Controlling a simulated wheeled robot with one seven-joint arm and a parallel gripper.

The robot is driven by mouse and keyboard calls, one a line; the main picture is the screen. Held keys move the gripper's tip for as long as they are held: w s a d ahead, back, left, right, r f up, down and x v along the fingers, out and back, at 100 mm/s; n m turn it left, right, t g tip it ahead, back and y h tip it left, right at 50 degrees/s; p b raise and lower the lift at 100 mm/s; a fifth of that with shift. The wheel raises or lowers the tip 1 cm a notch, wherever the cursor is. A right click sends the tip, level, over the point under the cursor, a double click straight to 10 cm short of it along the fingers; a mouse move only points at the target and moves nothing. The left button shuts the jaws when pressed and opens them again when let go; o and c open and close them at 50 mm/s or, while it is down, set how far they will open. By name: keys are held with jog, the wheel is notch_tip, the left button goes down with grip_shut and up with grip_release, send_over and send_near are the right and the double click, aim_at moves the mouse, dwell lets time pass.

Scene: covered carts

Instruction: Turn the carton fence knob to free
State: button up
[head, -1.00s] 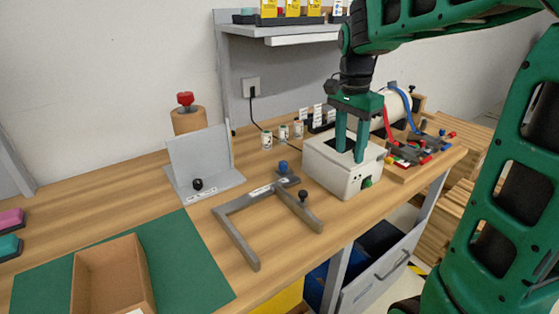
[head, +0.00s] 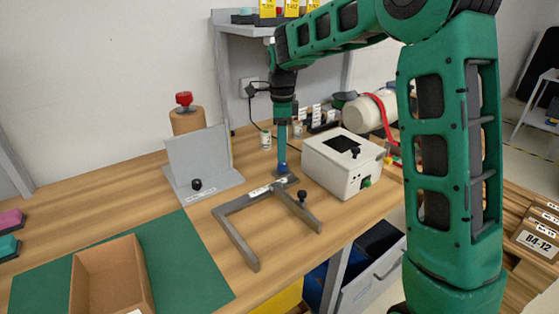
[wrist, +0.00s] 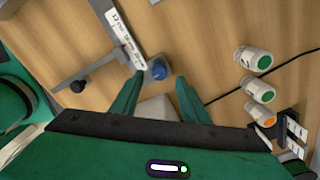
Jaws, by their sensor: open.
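A grey U-shaped frame (head: 236,234) lies on the bench with a white label on its back bar. A blue knob (head: 281,169) stands at its back corner, and it also shows in the wrist view (wrist: 159,70). My gripper (head: 282,160) points down directly over the blue knob. In the wrist view my gripper (wrist: 161,80) is open, with the blue knob just beyond and between its fingertips. I cannot tell whether the fingers touch it.
A white box (head: 336,170) with a black knob on top stands close to the right of my gripper. A grey upright plate (head: 199,160) with a black knob at its base stands left. Small jars (wrist: 258,89) are behind. A cardboard box (head: 110,275) lies front left.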

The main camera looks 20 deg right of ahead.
aim_at(282, 167)
jog(key=shift+f, duration=2.35)
grip_shut()
jog(key=shift+a, duration=0.1)
